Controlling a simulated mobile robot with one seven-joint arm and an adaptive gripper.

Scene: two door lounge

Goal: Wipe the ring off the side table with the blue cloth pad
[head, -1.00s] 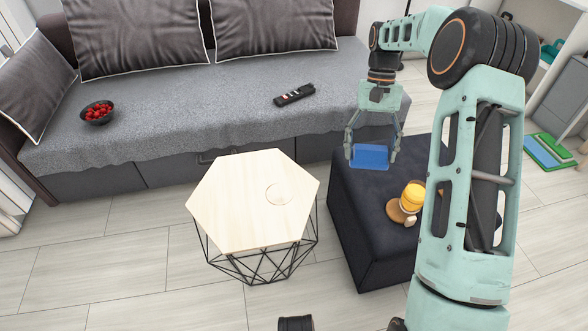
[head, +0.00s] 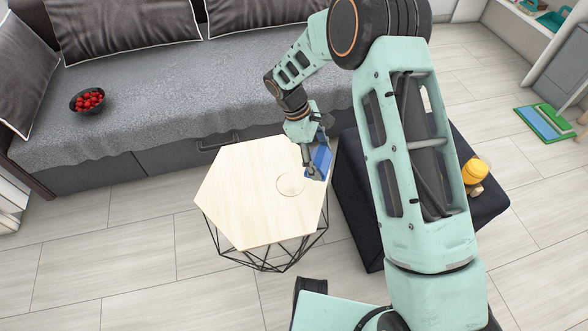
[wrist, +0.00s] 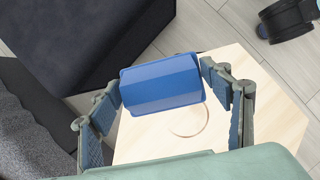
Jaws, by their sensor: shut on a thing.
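The blue cloth pad (head: 319,160) is held in my gripper (head: 315,158), which is shut on it. In the wrist view the pad (wrist: 162,84) sits between the two fingers of my gripper (wrist: 166,92). The side table (head: 240,190) has a pale wooden hexagonal top on a black wire base. A faint ring (head: 290,184) marks the right part of the top. The ring (wrist: 190,120) also shows in the wrist view, partly covered by the pad. The pad is tilted in the head view, near the table's right edge beside the ring. I cannot tell its exact height over the top.
A dark ottoman (head: 358,205) stands right of the table, with a yellow item (head: 474,171) on it, partly behind my arm. The grey sofa (head: 150,110) runs behind, with a bowl of red fruit (head: 88,100). The floor left of the table is clear.

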